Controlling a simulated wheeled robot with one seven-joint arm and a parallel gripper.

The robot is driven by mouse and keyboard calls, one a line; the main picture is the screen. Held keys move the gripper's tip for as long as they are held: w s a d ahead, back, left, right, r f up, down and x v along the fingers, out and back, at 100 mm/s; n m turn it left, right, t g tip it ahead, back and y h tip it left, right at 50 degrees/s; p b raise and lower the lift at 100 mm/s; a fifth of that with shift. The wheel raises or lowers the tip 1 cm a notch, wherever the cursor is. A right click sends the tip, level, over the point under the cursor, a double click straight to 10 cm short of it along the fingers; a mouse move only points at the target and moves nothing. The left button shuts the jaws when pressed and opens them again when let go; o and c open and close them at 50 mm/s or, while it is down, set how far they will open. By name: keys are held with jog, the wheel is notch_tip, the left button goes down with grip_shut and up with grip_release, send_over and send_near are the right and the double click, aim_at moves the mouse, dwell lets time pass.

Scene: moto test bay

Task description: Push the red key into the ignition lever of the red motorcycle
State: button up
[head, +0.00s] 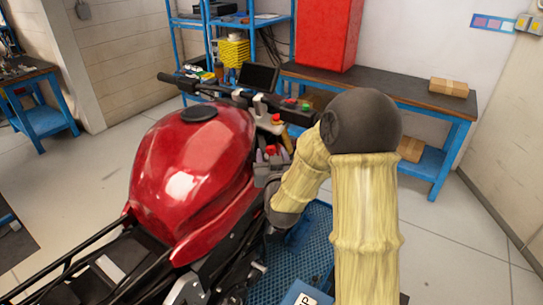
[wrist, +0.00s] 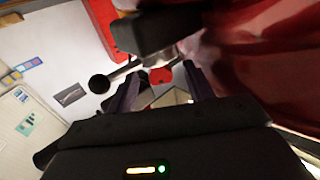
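The red motorcycle (head: 190,165) fills the left and middle of the head view, and its red bodywork (wrist: 270,60) shows at the right of the wrist view. In the head view, small red pieces (head: 270,149) show beside the tank near my gripper. My arm partly hides this area. The ignition lever cannot be made out clearly.
The handlebar (head: 205,88) with a dark screen (head: 258,77) crosses behind the tank. A dark bar (wrist: 155,32) lies close above the fingers in the wrist view. A blue-framed bench (head: 400,97) with a cardboard box (head: 449,87) stands behind. Floor at right is free.

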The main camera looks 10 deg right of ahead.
jog(key=shift+r, duration=0.1)
notch_tip(320, 180, up, 2)
jog(key=p, duration=0.2)
jog(key=shift+p, duration=1.2)
